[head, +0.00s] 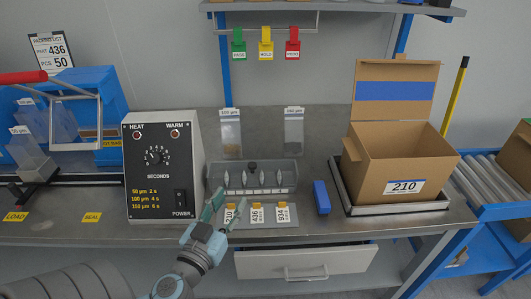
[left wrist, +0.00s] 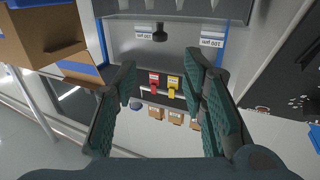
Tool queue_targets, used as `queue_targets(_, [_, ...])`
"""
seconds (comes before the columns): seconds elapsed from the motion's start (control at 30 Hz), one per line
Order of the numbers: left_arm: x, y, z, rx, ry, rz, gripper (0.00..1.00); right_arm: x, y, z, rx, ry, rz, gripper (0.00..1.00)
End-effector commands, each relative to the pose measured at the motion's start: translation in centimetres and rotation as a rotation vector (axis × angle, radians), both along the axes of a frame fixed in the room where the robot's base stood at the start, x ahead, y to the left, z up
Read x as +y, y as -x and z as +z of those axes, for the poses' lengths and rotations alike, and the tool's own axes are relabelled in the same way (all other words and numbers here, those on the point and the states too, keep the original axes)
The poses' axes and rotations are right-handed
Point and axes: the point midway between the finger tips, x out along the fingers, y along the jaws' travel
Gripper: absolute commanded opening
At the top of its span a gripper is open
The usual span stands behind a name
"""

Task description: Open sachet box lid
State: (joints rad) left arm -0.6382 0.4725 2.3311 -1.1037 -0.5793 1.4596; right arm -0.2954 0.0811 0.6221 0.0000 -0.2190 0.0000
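The sachet box (head: 285,189) is a grey divided box at the back middle of the bench, with several pale pointed items inside. A dark knob (head: 252,167) stands at its top and looks to be on a see-through lid that lies closed; the lid's edges are hard to make out. The knob also shows in the left wrist view (left wrist: 160,33), near the top. My left gripper (head: 228,199) is open and empty, at the front left of the box and apart from the knob. Its spread fingers frame the left wrist view (left wrist: 160,72). My right gripper is not seen.
Numbered cards (head: 257,215) lie before the box. A blue block (head: 321,197) and an open carton marked 210 (head: 382,187) stand to the right. The heat sealer (head: 163,165) stands close on the left. Two clear bags (head: 231,145) hang behind. A drawer (head: 305,262) sits below.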

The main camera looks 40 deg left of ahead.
Motion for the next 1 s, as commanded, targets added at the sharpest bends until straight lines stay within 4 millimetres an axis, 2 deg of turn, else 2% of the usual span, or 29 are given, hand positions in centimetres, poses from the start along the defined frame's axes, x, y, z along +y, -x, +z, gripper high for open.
queue_targets(0.17, [0.4, -1.3, 0.1, -0.001, 0.001, 0.002, 0.39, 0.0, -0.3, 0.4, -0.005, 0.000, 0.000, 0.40])
queue_targets(0.27, [1.0, -3.5, 0.3, -0.004, 0.002, 0.002, 0.39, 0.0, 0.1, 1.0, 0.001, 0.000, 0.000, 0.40])
queue_targets(0.4, [2.0, -7.5, 0.3, -0.003, 0.002, 0.003, 0.39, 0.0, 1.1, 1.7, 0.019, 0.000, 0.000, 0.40])
queue_targets(0.6, [3.1, -11.7, 0.1, -0.001, 0.002, 0.002, 0.39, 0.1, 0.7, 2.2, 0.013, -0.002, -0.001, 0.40])
queue_targets(0.8, [3.6, -13.8, -0.1, 0.000, 0.001, 0.001, 0.39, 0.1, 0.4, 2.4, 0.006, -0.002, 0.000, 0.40])
queue_targets(1.0, [3.7, -14.0, -0.1, 0.001, 0.001, 0.000, 0.39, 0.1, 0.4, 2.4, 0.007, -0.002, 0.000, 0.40])
